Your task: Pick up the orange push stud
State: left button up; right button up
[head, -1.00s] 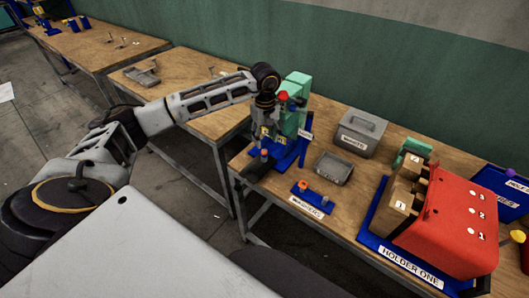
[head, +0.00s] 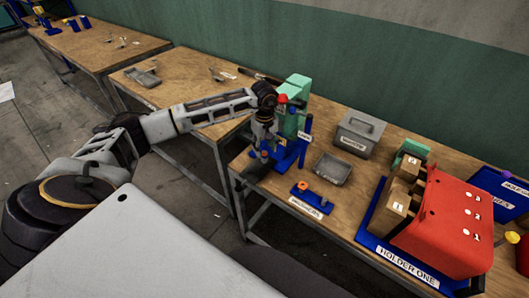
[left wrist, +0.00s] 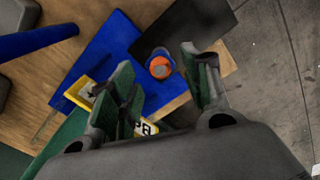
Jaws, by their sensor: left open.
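The orange push stud (left wrist: 160,68) sits on top of a short upright blue post at the blue base plate of the press in the left wrist view. In the head view the stud (head: 264,155) is small and partly hidden by my gripper. My left gripper (head: 266,138) is open and empty, pointing down over the post. In the left wrist view its two green-padded fingers (left wrist: 157,60) stand apart, with the stud in the gap between and beyond the tips. My right gripper is not in view.
The green press (head: 298,88) with a red knob stands close beside my gripper. A yellow label plate (left wrist: 85,93) lies near the left finger. A grey tray (head: 332,168), a small blue board (head: 312,199) with an orange ring, a grey lidded box (head: 360,132) and a red holder (head: 455,220) stand rightward.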

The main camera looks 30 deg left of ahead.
pick_arm(q)
jog(key=shift+f, duration=0.95)
jog(key=c, duration=0.9)
